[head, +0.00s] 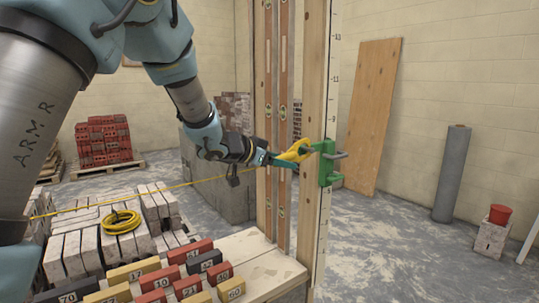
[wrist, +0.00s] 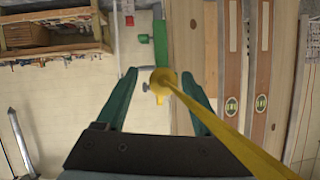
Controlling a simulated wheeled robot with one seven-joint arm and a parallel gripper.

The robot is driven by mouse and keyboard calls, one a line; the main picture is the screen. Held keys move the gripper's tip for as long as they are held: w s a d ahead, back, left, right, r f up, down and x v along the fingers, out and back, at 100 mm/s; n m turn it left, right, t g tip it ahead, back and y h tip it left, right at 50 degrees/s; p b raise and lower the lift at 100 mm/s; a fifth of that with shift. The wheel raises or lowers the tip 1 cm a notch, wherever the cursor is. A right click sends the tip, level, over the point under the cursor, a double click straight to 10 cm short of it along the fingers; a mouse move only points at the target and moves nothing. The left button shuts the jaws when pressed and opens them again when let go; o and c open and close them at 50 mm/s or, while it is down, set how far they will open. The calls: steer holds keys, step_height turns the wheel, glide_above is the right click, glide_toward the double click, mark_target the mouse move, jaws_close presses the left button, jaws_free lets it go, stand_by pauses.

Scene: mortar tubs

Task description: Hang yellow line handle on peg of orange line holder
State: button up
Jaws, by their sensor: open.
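The yellow line handle (head: 296,150) is beside a green line holder (head: 327,164) on the upright wooden post. No orange holder shows; this one is green with grey metal pins. In the wrist view the handle (wrist: 163,80) lies between the fingers of my open gripper (wrist: 159,76), with the green holder (wrist: 160,45) just beyond. My gripper (head: 288,157) also reaches the handle in the head view. A yellow line (wrist: 225,132) runs from the handle. I cannot tell whether the handle sits on a peg, because the fingers and handle overlap the holder.
Numbered bricks (head: 153,279) lie on a board at the front. A coil of yellow line (head: 119,221) rests on pale blocks. Two brown spirit levels (head: 283,120) stand along the post. A plywood sheet (head: 374,115) leans on the back wall, and the floor at right is mostly clear.

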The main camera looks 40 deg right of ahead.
mark_target(289, 159)
steer(key=shift+x, duration=0.8)
jaws_close()
steer(key=shift+d+r+p, duration=0.1)
steer(key=shift+d+p, duration=0.15)
steer(key=shift+p, duration=0.1)
steer(key=shift+d+r+p, duration=0.15)
steer(key=shift+d+p, duration=0.15)
steer(key=shift+d, duration=0.15)
steer(key=shift+s, duration=0.1)
stand_by(0.3)
steer(key=s+b, duration=0.3)
steer(key=s, duration=0.5)
steer(key=shift+a, duration=0.2)
stand_by(1.3)
steer(key=shift+s, duration=0.15)
stand_by(0.4)
